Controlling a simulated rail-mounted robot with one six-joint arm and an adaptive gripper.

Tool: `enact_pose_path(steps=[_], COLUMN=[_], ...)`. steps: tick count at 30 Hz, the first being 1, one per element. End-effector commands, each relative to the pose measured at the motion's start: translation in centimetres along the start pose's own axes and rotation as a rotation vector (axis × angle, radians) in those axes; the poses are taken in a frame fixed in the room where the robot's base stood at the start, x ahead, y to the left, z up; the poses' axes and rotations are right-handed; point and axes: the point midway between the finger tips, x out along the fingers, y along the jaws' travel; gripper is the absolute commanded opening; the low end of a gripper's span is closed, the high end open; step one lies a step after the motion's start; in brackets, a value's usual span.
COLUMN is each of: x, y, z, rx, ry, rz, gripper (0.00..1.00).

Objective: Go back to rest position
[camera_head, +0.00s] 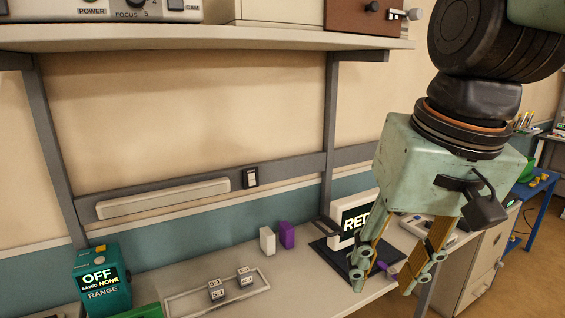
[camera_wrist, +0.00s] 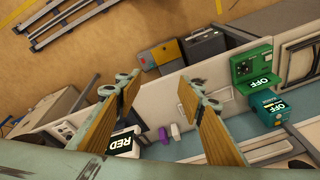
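My gripper (camera_head: 384,284) hangs at the right of the head view, above the right end of the bench. Its two fingers point down and stand apart. In the wrist view the fingers of my gripper (camera_wrist: 157,88) are also spread, with nothing held between them. A display reading RED (camera_head: 354,220) stands on a dark base behind the fingers, partly covered by them. A small purple piece (camera_head: 388,268) shows between the fingers in the head view; I cannot tell its exact distance from them.
On the bench stand a white block (camera_head: 267,241), a purple block (camera_head: 287,235), a tray (camera_head: 188,300) with small labelled cubes, and a teal device reading OFF (camera_head: 103,281). A shelf (camera_head: 200,38) runs above. Cabinets (camera_head: 474,272) and a blue table (camera_head: 536,188) stand at right.

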Motion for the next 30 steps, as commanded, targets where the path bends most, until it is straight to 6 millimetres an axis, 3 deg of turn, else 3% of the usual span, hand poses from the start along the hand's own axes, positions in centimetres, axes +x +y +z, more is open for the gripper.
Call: enact_pose_path(steps=[18,30], x=[-0.1,0.2], y=[5.3,6.5], z=[8.1,10.3], rx=[-0.045,-0.060], ry=[0.094,0.116], rz=[0.060,0.080], gripper=[0.36,0.36])
